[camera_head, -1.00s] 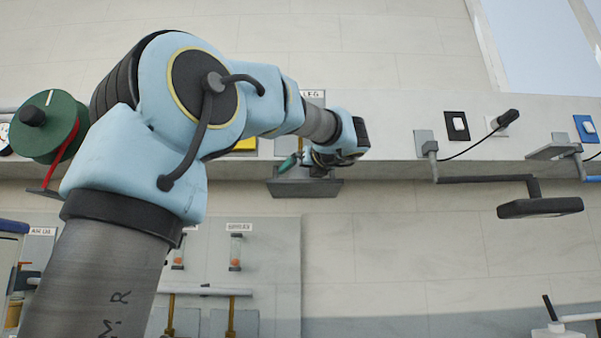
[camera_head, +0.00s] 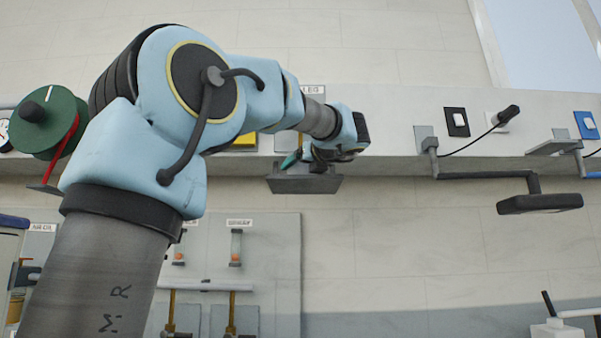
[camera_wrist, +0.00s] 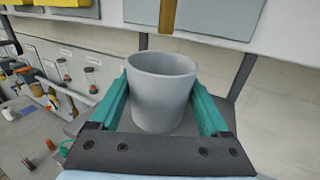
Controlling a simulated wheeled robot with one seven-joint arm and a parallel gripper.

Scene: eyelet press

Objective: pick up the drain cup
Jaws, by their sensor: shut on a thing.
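The drain cup (camera_wrist: 162,95) is a plain grey, open-topped cup. In the wrist view it stands upright between the two teal fingers of my gripper (camera_wrist: 163,108), which is shut on it from both sides. In the head view my gripper (camera_head: 291,160) is at the grey wall shelf (camera_head: 304,185), and the arm's wrist hides the cup there. I cannot tell whether the cup's base touches the shelf.
A green reel (camera_head: 48,124) is at the left of the wall ledge. A dark flat head on a jointed arm (camera_head: 540,203) sticks out at the right. Labelled panels with small indicators (camera_head: 236,247) are below. The wall between shelf and jointed arm is clear.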

